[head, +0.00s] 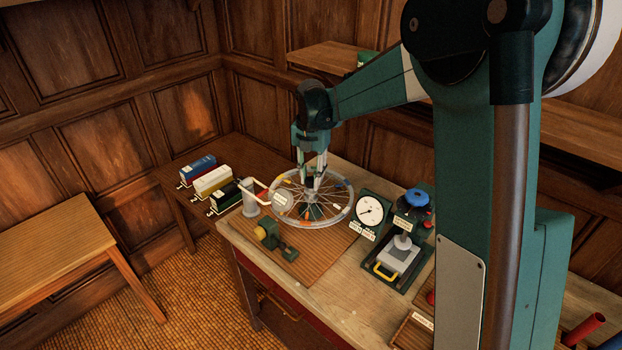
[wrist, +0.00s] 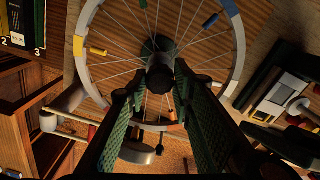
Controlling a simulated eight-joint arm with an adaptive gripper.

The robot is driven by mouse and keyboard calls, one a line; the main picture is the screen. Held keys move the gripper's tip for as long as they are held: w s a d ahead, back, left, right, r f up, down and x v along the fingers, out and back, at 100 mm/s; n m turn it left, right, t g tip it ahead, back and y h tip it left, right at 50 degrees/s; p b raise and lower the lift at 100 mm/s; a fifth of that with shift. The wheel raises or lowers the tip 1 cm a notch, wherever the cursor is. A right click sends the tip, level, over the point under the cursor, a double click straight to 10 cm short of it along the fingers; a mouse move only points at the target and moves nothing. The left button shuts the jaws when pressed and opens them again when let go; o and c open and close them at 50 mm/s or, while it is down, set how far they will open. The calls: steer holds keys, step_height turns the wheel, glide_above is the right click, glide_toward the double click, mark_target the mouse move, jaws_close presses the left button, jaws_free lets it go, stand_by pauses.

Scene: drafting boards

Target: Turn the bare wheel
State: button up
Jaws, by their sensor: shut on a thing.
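The wheel (head: 346,212) lies flat over the bench, with thin spokes and a pale rim with coloured sections. In the wrist view the rim (wrist: 239,62) curves around a dark central hub (wrist: 160,77). Small yellow, blue and green tags sit on the spokes. My gripper (head: 309,186) points down at the middle of the wheel. In the wrist view its green textured fingers (wrist: 158,92) reach to either side of a dark knob at the hub and are shut on it. The fingers partly hide the near spokes and rim.
A grey post (head: 249,198) with a bent arm stands left of the wheel. A dial gauge (head: 370,210) and a small press (head: 400,258) stand to the right. A yellow-and-green fixture (head: 275,241) is in front.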

steer(key=n, duration=0.4)
steer(key=shift+n, duration=0.4)
steer(key=o, duration=1.2)
steer(key=shift+r, duration=0.15)
steer(key=shift+r, duration=5.9)
